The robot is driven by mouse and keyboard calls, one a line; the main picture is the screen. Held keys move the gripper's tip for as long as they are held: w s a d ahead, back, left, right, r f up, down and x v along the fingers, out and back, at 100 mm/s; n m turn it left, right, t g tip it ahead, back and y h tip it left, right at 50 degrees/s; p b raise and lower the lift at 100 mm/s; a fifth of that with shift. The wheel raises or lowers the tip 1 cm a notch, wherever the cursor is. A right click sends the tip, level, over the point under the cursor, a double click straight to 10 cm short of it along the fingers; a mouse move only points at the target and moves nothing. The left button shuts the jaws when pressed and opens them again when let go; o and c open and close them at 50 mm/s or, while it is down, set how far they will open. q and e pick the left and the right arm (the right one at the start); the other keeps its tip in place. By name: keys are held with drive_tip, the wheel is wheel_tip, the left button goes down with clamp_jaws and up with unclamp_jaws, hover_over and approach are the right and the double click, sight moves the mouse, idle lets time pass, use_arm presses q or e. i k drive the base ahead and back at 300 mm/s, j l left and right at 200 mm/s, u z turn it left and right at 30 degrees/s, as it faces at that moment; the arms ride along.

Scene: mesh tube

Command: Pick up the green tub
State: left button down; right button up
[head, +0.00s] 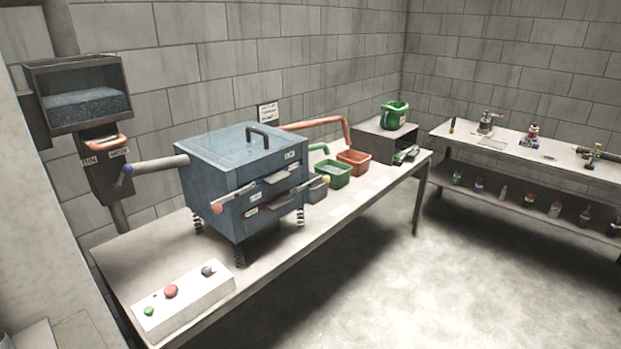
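A green tub (333,174), open-topped and rectangular, stands on the long table just right of the blue machine. A green pipe end sits above its left side. An orange-red tub (353,161) stands close behind it to the right, under the end of an orange pipe (345,127). A green bucket-like container (394,115) stands on a dark box (376,145) farther back. Neither of my grippers shows in this view.
The blue machine (240,165) on springs fills the middle of the long table (140,262), its drawers facing the open floor. A button panel (182,301) lies at the near end. A second table (520,146) with small tools stands at right. The floor (390,285) between is clear.

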sight(339, 173)
drive_tip(key=i+l+u, duration=0.2)
drive_tip(key=u, duration=0.15)
drive_tip(key=i+l+u, duration=0.45)
drive_tip(key=l+u, duration=0.2)
